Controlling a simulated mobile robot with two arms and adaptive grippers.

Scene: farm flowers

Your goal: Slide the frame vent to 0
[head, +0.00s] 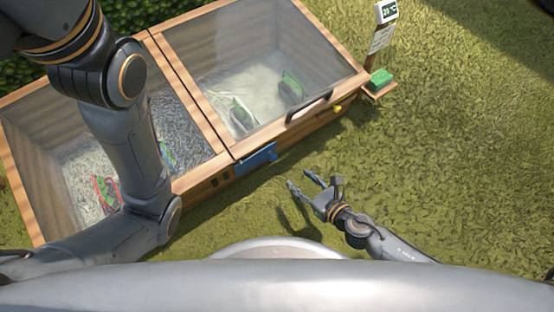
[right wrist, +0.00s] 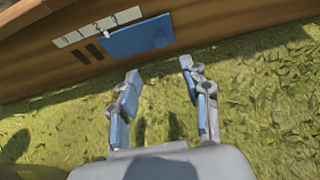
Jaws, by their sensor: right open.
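The frame vent is a blue sliding plate (head: 257,158) on the front wooden board of the cold frame. In the right wrist view the blue plate (right wrist: 138,38) sits right of two dark slots (right wrist: 94,52). Above them is a pale strip (right wrist: 80,34) with number marks, too small to read surely. A small white knob (right wrist: 107,33) stands at the plate's upper left corner. My right gripper (head: 301,181) is open and empty, in front of the board and apart from the plate. It also shows in the right wrist view (right wrist: 160,70). My left gripper is out of view.
The wooden cold frame (head: 228,153) has two glazed lids; the right one has a dark handle (head: 309,106). A post with a display (head: 386,11) and a small shelf with a green block (head: 381,78) stand at its right. The grass (head: 450,150) to the right is clear.

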